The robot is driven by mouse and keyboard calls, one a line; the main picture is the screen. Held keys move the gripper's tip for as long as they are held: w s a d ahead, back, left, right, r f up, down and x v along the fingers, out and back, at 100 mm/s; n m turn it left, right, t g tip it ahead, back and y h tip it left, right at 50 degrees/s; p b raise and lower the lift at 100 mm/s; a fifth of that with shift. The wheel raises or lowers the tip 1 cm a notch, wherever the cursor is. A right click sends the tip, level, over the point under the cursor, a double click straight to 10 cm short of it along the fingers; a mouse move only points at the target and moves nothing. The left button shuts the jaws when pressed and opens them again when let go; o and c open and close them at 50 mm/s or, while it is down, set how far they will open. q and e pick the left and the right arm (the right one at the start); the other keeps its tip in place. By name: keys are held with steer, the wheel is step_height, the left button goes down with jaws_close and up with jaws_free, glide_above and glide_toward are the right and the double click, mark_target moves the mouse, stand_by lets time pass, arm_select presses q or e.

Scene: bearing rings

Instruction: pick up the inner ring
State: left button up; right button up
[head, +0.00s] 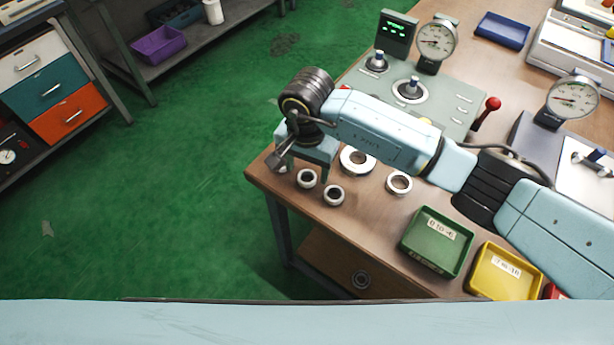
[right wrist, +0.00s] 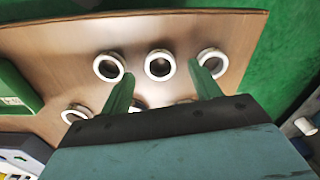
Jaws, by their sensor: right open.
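Several pale metal rings lie flat on the wooden table. In the head view, two small ones (head: 307,178) (head: 334,195) are near the table's left corner, and two wider ones (head: 357,160) (head: 399,183) lie behind and to the right. I cannot tell by label which is the inner ring. My right gripper (right wrist: 161,72) is open and empty above the rings. In the right wrist view a ring (right wrist: 160,65) appears between its green fingertips, with one ring (right wrist: 109,67) to the left and another (right wrist: 213,62) to the right. The gripper body hides other rings partly. My left gripper is not in view.
A green tray (head: 437,242) and a yellow tray (head: 503,271) stand on the table's front right. A grey gauge fixture (head: 436,98) with dials stands behind the rings. The table's left edge is close to the rings.

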step_height(320, 180, down, 2)
steer(key=shift+f, duration=0.1)
steer(key=shift+c, duration=0.2)
steer(key=c, duration=1.1)
steer(key=shift+o, duration=0.2)
